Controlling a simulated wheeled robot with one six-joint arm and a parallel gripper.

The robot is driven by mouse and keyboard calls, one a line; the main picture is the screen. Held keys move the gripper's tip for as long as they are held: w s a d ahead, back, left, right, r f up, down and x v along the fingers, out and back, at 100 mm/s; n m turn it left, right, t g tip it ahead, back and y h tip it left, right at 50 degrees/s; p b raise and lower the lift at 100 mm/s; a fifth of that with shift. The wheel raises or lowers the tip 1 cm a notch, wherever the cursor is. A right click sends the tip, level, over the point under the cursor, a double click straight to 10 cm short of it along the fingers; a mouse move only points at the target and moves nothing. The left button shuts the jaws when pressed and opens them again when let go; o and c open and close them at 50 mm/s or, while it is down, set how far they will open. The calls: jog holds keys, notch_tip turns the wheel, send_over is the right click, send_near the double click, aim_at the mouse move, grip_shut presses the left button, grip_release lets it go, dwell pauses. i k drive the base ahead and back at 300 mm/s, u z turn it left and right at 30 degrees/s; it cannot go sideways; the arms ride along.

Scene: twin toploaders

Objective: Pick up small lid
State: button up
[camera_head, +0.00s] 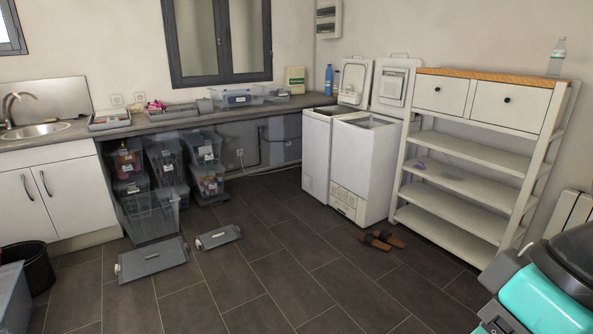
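The small lid (222,236) is a flat grey rectangular panel lying on the dark tiled floor, with a pale piece at its left end. A larger grey lid (150,263) of similar look lies on the floor to its left and nearer to me. A clear gap of floor separates the two lids. My gripper is not in view.
Clear bins (150,216) stand under the counter (180,122), behind the lids. Two white toploaders (360,178) stand at the back centre, with brown slippers (376,242) nearby. White shelves (450,207) stand right. A dark bin (36,268) stands left. The middle floor is open.

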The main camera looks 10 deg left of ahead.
aim_at(220, 236)
jog(key=u, duration=0.2)
jog(key=i, duration=2.3)
jog(key=u, duration=0.85)
jog(key=i, duration=2.05)
jog(key=u, duration=0.7)
jog(key=i, duration=0.9)
jog(key=u, duration=0.1)
